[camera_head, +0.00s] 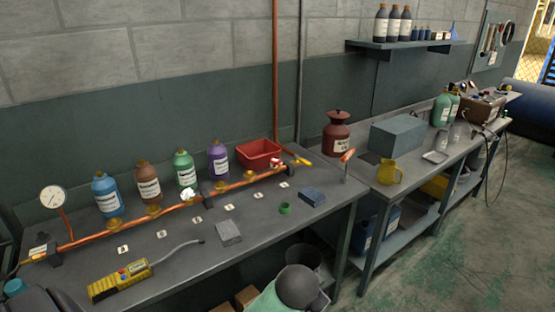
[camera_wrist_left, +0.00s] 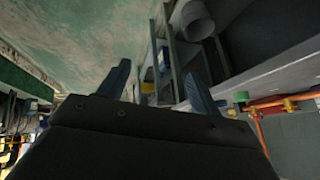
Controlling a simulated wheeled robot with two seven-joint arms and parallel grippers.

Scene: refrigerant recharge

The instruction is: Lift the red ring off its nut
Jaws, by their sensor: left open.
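A small red and white piece (camera_head: 275,162) sits at the right part of the copper pipe (camera_head: 130,222), in front of the red bin; it may be the red ring on its nut, but it is too small to tell. Brass nuts (camera_head: 153,210) show along the pipe to its left. My left gripper (camera_wrist_left: 160,85) is open, with nothing between its two fingers in the left wrist view. It is apart from the pipe, which shows at the right of that view (camera_wrist_left: 258,128). My right gripper is in neither view.
A green ring (camera_head: 285,208), a blue block (camera_head: 312,196) and a grey block (camera_head: 228,233) lie on the bench. A yellow meter (camera_head: 120,281) lies front left. Several bottles (camera_head: 183,170) stand behind the pipe, with a red bin (camera_head: 258,153) to their right.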

